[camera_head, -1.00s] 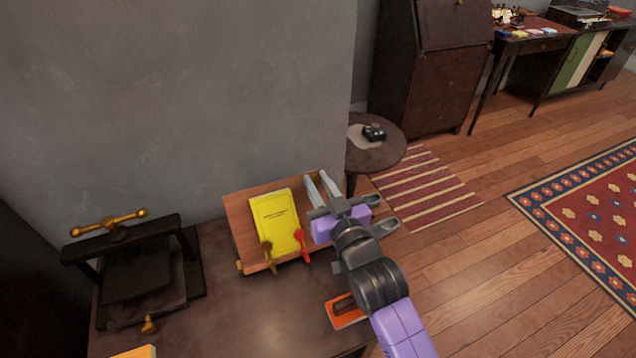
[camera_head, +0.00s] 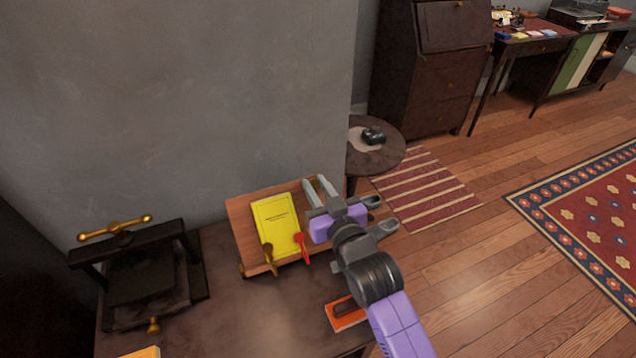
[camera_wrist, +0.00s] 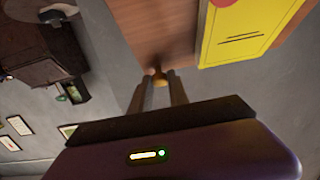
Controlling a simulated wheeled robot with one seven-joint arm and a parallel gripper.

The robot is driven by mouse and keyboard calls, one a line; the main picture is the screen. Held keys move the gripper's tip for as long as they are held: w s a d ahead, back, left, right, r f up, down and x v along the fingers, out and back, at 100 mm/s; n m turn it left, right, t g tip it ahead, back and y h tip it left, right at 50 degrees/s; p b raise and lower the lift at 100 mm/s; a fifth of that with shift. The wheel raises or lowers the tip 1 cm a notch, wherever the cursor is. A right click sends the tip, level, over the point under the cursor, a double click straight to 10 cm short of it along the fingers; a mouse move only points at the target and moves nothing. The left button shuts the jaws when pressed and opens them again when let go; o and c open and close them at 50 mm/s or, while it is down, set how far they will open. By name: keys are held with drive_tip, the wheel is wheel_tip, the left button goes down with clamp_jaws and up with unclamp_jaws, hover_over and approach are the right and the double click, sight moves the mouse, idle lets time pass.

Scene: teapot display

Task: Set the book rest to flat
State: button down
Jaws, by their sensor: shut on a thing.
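The book rest (camera_head: 242,214) is a brown wooden board on the dark table by the grey wall. It appears tilted, though its exact angle is hard to read. A yellow book (camera_head: 275,224) lies on it, with a brass holder (camera_head: 268,254) and a red-topped holder (camera_head: 301,245) at its lower edge. My gripper (camera_head: 316,187) is at the right side of the rest. The rest's support underneath is hidden.
A dark press with a brass handle (camera_head: 115,228) stands on the table to the left. An orange-red item (camera_head: 346,314) lies near the table's right edge, below my arm. A round side table (camera_head: 374,158) stands beyond the rest to the right.

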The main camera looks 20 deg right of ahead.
sight(309, 179)
drive_tip(key=w+g+p, duration=0.1)
drive_tip(key=p, duration=0.2)
drive_tip(key=shift+w+f+g, duration=0.1)
drive_tip(key=shift+w+g, duration=0.2)
drive_tip(key=shift+w, duration=0.1)
drive_tip(key=shift+w+f+g+p, duration=0.55)
drive_tip(key=shift+w+g+p, duration=0.2)
drive_tip(key=shift+p, duration=0.4)
drive_tip(key=shift+w+f+g+p, duration=0.65)
drive_tip(key=shift+w+p, duration=0.05)
drive_tip(key=shift+p, duration=0.2)
drive_tip(key=shift+w+f+g+p, duration=0.8)
drive_tip(key=shift+f+g, duration=0.1)
drive_tip(key=shift+f, duration=0.1)
drive_tip(key=shift+w+f+g, duration=0.4)
drive_tip(key=shift+f+g, duration=0.2)
drive_tip(key=shift+f, duration=0.1)
drive_tip(key=shift+w+f+g, duration=0.35)
drive_tip(key=shift+f+g, duration=0.25)
drive_tip(key=shift+f, duration=0.4)
drive_tip(key=shift+w+f+b, duration=0.35)
drive_tip(key=shift+f, duration=0.25)
